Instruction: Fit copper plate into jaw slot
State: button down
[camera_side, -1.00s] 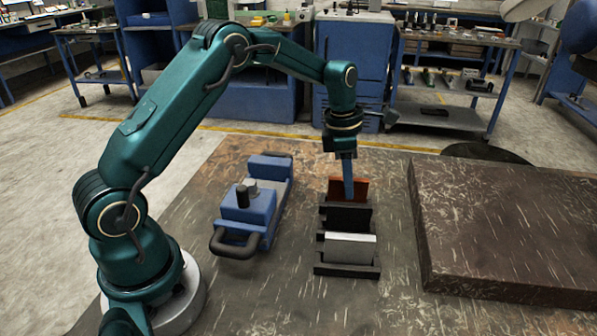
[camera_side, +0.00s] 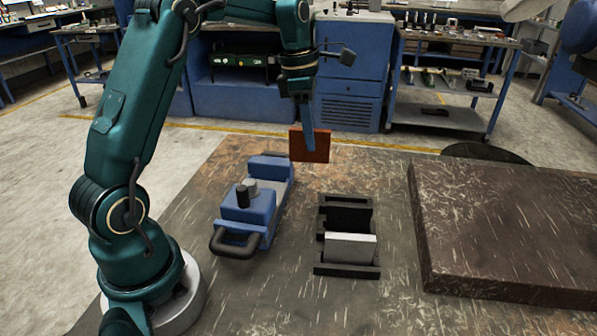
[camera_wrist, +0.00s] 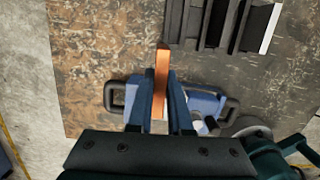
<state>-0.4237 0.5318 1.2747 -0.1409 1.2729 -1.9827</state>
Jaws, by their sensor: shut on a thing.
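The copper plate (camera_side: 311,147) is a reddish-brown rectangle, held upright in the air behind and above the blue vise. My gripper (camera_side: 308,132) is shut on its upper part. In the wrist view the plate (camera_wrist: 161,85) shows edge-on between the two fingers of my gripper (camera_wrist: 161,98). The blue vise (camera_side: 249,207) lies on the table with a dark handle at its front. Its jaw slot is hard to make out in the side view. In the wrist view the vise (camera_wrist: 205,103) is partly hidden by my fingers and the plate.
A black rack (camera_side: 347,269) stands right of the vise, holding a black plate (camera_side: 348,217) and a silver plate (camera_side: 350,247). Its rear slot is empty. A thick dark slab (camera_side: 510,225) covers the table's right side. The table (camera_side: 280,300) is bare in front.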

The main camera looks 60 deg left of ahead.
jog(key=s+a+m, duration=0.1)
jog(key=s+a, duration=0.4)
jog(key=a, duration=0.2)
jog(key=shift+s+a+r, duration=0.2)
jog(key=shift+s+a, duration=0.2)
jog(key=shift+f, duration=0.15)
jog(key=shift+f, duration=2.75)
jog(key=shift+f, duration=0.65)
dwell(1.5)
jog(key=shift+w+r, duration=0.1)
jog(key=shift+r, duration=0.25)
dwell(1.5)
